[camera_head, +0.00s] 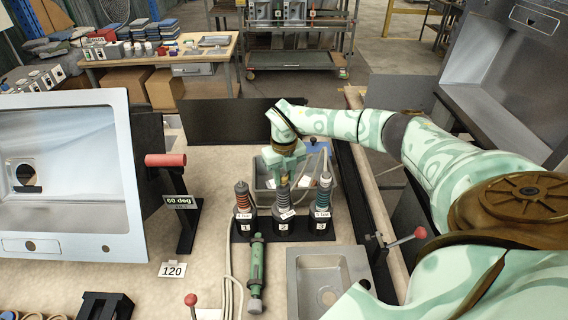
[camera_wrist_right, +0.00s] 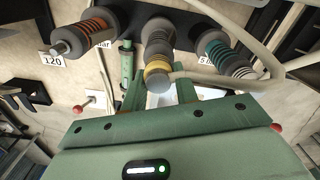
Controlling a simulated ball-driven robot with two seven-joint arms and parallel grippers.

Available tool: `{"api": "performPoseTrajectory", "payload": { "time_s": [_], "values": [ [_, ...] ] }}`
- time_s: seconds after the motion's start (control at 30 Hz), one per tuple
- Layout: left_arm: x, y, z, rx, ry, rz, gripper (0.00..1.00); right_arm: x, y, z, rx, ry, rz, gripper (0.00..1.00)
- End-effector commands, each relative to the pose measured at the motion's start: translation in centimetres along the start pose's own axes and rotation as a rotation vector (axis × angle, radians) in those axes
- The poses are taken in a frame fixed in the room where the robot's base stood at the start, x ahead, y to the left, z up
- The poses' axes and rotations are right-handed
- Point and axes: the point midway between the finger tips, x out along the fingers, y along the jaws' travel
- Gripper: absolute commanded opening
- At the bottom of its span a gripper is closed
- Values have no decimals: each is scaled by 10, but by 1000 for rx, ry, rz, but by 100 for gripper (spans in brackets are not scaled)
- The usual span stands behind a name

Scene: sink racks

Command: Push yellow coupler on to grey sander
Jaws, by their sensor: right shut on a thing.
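Three dark ribbed tools stand upright in a black holder (camera_head: 300,229) numbered 1 to 3. The middle grey tool (camera_head: 283,203), in slot 2, seems to be the grey sander. In the right wrist view the yellow coupler (camera_wrist_right: 157,69) is a yellow band with a grey round end, in line with this tool's grey ribbed body (camera_wrist_right: 158,38). My right gripper (camera_head: 286,180) is above slot 2. Its fingers (camera_wrist_right: 158,92) are shut around the coupler's end. The gripper hides much of the coupler in the head view, and I cannot tell how fully it is seated.
An orange-ringed tool (camera_head: 243,199) and a teal-ringed tool (camera_head: 324,196) stand close on either side. A green tool (camera_head: 257,268) lies in front. A pale hose (camera_wrist_right: 225,83) loops near my fingers. A grey bin (camera_head: 264,181) is behind; a metal sink (camera_head: 325,285) is front right.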

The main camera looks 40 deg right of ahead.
Motion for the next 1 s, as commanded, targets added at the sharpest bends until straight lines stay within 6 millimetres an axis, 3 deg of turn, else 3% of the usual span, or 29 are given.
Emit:
{"api": "performPoseTrajectory", "payload": {
  "time_s": [0.53,0.57,0.63,1.0],
  "values": [
    [7,0,1,0,-2,1,56,15,0,0,0,0,0,2],
    [7,0,1,0,-2,1,56,14,0,0,0,0,0,38],
    [6,0,1,0,-2,1,56,14,0,0,0,0,0,55],
    [5,0,1,0,-1,1,56,6,0,0,0,-1,0,55]
  ]
}}
